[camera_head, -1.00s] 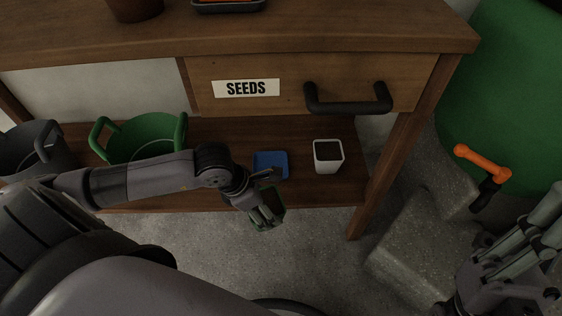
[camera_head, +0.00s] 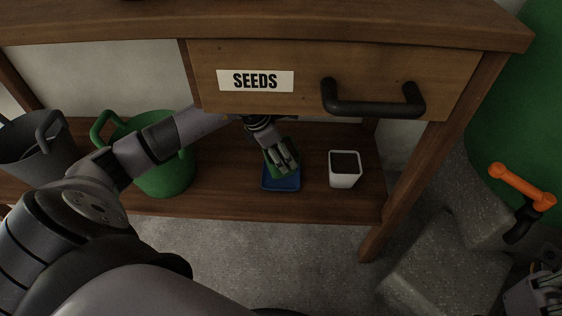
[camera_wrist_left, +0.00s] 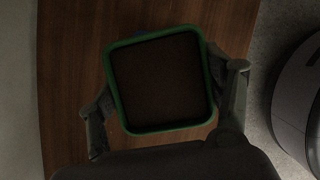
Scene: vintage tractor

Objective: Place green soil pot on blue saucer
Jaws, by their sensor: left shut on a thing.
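My left gripper (camera_head: 283,158) is over the lower shelf and shut on the green soil pot (camera_head: 268,160), which it partly hides in the head view. In the left wrist view the pot (camera_wrist_left: 160,80) shows from above as a green square rim around dark soil, with a finger on each side. The blue saucer (camera_head: 281,184) lies on the shelf directly below and behind the pot. I cannot tell whether the pot touches it. A small blue edge shows beyond the pot's rim in the wrist view. My right gripper (camera_head: 540,292) is at the lower right edge, partly cut off.
A white pot with soil (camera_head: 344,169) stands right of the saucer. A green bucket (camera_head: 165,172) and a grey bucket (camera_head: 35,150) stand to the left. The SEEDS drawer (camera_head: 300,80) with its black handle overhangs the lower shelf (camera_head: 225,185). Concrete blocks (camera_head: 440,255) are at right.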

